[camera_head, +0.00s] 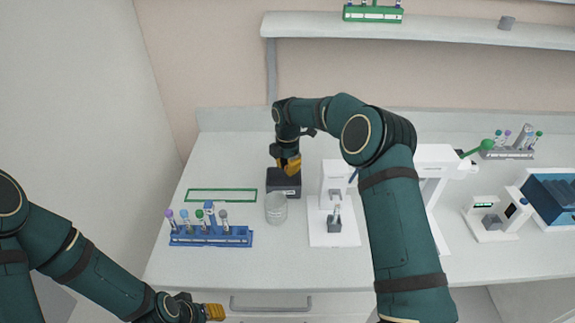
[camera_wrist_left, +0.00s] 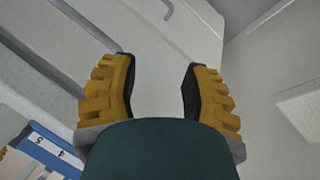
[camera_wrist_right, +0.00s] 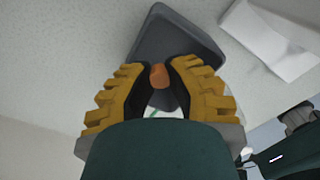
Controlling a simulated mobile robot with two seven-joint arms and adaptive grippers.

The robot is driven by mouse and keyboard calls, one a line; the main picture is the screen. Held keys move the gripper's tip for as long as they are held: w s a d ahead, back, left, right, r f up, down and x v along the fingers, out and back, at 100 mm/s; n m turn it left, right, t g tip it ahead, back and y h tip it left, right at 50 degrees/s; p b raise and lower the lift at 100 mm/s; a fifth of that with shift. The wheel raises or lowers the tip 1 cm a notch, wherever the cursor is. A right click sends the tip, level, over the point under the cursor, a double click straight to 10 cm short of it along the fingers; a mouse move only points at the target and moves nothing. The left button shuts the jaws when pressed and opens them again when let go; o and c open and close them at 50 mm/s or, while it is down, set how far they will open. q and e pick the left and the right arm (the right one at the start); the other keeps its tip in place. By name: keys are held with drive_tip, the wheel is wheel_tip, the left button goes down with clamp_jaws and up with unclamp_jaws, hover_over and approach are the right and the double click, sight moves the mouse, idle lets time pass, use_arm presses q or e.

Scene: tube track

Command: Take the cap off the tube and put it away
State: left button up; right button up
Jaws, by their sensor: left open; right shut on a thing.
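My right gripper (camera_head: 288,164) is shut on a small orange-brown thing (camera_wrist_right: 159,76), which looks like a cap, held between the fingertips. It is over a dark grey box (camera_head: 284,183) that also shows in the right wrist view (camera_wrist_right: 170,42). I cannot tell whether the cap touches the box. A small grey holder (camera_head: 334,225) on a white stand has a slim upright piece (camera_head: 337,209) in it, perhaps the tube; its top is too small to judge. My left gripper (camera_wrist_left: 160,85) is open and empty, low by the counter's front edge.
A blue rack (camera_head: 205,239) with several capped tubes stands at the front left. A clear beaker (camera_head: 276,208) is just in front of the box. A green frame (camera_head: 221,195) lies at left. White devices (camera_head: 492,220) and a grey rack (camera_head: 507,153) stand at right.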

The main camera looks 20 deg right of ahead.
drive_tip(key=o, duration=0.8)
drive_tip(key=shift+c, duration=0.2)
drive_tip(key=shift+r, duration=0.15)
wheel_tip(320, 180, up, 12)
